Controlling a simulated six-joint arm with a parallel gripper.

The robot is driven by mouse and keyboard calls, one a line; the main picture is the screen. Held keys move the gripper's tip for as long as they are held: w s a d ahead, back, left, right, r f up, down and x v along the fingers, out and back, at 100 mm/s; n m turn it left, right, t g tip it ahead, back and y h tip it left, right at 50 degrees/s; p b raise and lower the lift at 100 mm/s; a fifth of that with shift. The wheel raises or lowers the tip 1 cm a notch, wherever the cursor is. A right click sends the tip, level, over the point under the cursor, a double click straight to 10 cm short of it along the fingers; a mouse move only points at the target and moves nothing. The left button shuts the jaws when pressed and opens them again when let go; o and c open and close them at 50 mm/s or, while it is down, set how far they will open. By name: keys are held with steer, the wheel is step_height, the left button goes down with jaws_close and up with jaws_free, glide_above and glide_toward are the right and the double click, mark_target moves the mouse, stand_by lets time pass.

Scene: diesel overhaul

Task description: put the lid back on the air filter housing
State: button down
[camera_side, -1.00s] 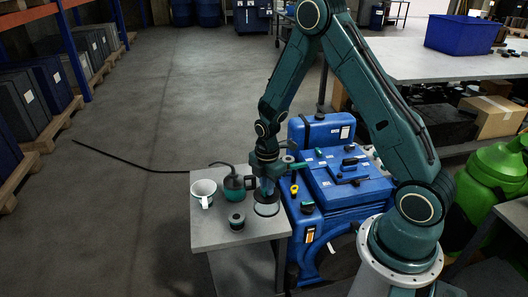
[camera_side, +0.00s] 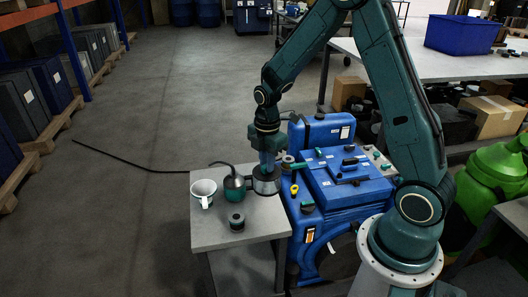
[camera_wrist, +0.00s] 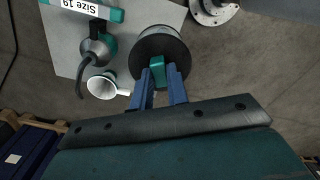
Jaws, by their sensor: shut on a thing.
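The lid (camera_side: 265,187) is a round dark disc with a grey metallic side wall. It also shows in the wrist view (camera_wrist: 172,43), with a teal knob on top. My gripper (camera_side: 268,173) points down and is shut on the teal knob (camera_wrist: 157,71). The lid appears level and a little above the grey worktable (camera_side: 211,235), near its right edge. The blue engine (camera_side: 340,185) stands just right of the table. I cannot clearly make out the open air filter housing in either view.
A teal oil can (camera_side: 234,190) stands close left of the lid.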

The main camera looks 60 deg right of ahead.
step_height(320, 180, up, 4)
steer(key=shift+r, duration=0.15)
steer(key=shift+w+d+r, duration=0.1)
steer(key=shift+w+d, duration=0.05)
steer(key=shift+d, duration=0.05)
steer(key=w+d+m, duration=0.2)
steer(key=w+d, duration=0.1)
steer(key=d, duration=0.8)
steer(key=w+d+m, duration=0.2)
steer(key=w+d, duration=0.1)
steer(key=d, duration=0.8)
steer(key=w+d+m, duration=0.2)
steer(key=w+d, duration=0.1)
steer(key=d, duration=0.8)
step_height(320, 180, down, 11)
steer(key=shift+a, duration=0.2)
steer(key=shift+f, duration=0.2)
step_height(320, 180, down, 6)
steer(key=shift+f, duration=2.75)
